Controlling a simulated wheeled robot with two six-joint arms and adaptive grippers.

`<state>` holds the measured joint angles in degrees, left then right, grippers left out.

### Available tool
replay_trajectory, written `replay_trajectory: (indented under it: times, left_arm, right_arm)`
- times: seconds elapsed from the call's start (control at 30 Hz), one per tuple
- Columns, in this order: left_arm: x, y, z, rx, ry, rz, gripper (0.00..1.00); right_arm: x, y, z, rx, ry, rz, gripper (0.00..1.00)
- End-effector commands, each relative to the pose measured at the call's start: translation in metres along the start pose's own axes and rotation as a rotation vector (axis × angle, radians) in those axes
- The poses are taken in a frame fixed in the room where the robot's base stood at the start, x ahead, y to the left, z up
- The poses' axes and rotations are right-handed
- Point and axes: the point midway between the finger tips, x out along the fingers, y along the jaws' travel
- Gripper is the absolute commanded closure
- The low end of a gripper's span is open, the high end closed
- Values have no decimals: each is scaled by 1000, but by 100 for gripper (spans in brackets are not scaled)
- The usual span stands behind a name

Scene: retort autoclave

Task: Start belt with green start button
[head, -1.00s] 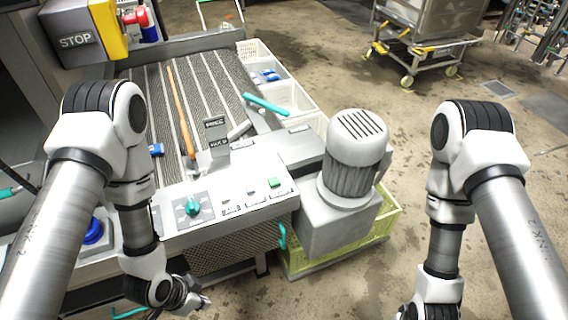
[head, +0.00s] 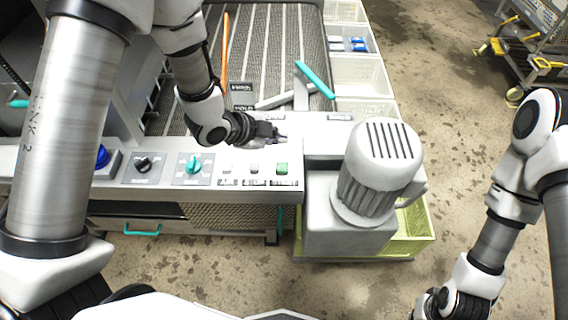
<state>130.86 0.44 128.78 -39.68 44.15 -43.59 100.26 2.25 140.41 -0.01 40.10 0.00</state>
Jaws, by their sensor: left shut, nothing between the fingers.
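The green start button (head: 282,168) sits at the right end of the row of small buttons on the white control panel (head: 215,186) at the front of the belt (head: 265,55). My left gripper (head: 282,137) is shut and empty, just behind and above the green button in the picture, apart from it. Its arm reaches in from the upper left, over the panel's rear edge. My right gripper (head: 418,312) is at the bottom edge, right of the motor; its fingertips are mostly cut off.
A grey motor (head: 380,165) stands right of the panel, above a yellow-green crate (head: 415,235). A teal handle (head: 314,79) sticks up behind. White bins (head: 362,77) line the belt.

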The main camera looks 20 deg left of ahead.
Motion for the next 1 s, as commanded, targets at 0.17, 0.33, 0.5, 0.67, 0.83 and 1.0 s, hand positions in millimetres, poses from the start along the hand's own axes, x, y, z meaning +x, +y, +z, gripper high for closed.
replay_trajectory:
  times: [0.17,0.33,0.5,0.67,0.83,1.0]
  left_arm:
    - [0,1,0,-1,-1,1,100]
    - [5,4,4,-2,-1,2,100]
    - [18,14,13,-2,-1,2,100]
    - [35,26,26,-3,-2,2,100]
    - [52,39,38,-3,-1,1,100]
    - [62,46,45,-2,-1,1,100]
  right_arm:
    - [0,0,0,1,1,0,100]
    - [5,0,0,1,1,0,100]
    - [21,0,0,1,1,0,100]
    - [42,0,0,1,1,0,100]
    - [62,0,0,1,1,0,100]
    - [72,1,0,1,1,0,100]
